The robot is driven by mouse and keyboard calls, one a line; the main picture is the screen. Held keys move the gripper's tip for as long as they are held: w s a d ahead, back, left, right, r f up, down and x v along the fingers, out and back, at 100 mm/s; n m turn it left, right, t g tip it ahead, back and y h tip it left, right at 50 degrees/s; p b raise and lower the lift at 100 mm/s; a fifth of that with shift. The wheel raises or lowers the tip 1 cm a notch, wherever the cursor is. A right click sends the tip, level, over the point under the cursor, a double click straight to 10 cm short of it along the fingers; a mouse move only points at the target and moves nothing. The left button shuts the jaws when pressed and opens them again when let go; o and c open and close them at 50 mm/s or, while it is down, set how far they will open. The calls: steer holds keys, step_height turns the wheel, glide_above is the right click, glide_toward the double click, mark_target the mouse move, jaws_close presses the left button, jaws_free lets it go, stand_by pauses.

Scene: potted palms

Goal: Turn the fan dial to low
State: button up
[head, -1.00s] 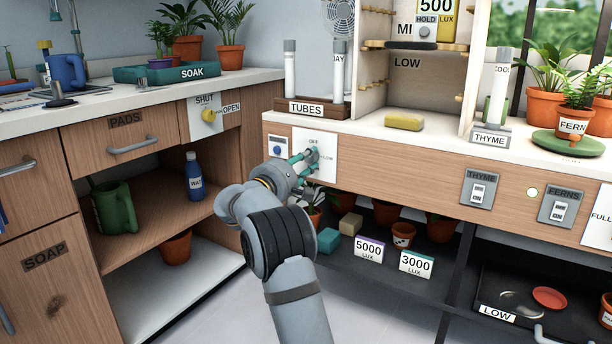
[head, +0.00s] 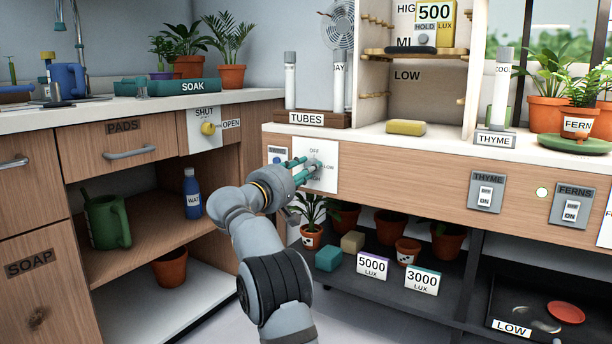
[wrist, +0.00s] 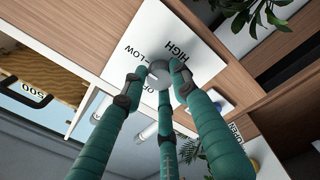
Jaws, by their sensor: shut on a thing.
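The fan dial (wrist: 158,70) is a small grey knob on a white plate (head: 327,153) on the wooden front of the bench. In the head view, OFF is printed above it and LOW to its right; the wrist view also shows HIGH. My gripper (wrist: 157,80) has its green fingers closed around the knob, and it also shows in the head view (head: 310,171). The fingers hide much of the knob, and I cannot tell which word it points to. The white fan (head: 339,24) stands behind the tube rack.
A small panel with a blue button (head: 277,155) is just left of the dial plate. Potted plants (head: 311,228) and lux boxes (head: 372,267) stand on the shelf below. The THYME switch (head: 486,191) is farther right. A tube rack (head: 350,119) stands above.

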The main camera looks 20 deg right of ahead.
steer(key=shift+s+d+f+m, duration=0.15)
steer(key=shift+d+f+m, duration=0.05)
steer(key=shift+d+m, duration=0.1)
steer(key=o, duration=0.9)
steer(key=shift+o, duration=1.2)
steer(key=shift+a+r, duration=0.1)
steer(key=shift+a, duration=0.1)
steer(key=v, duration=1.2)
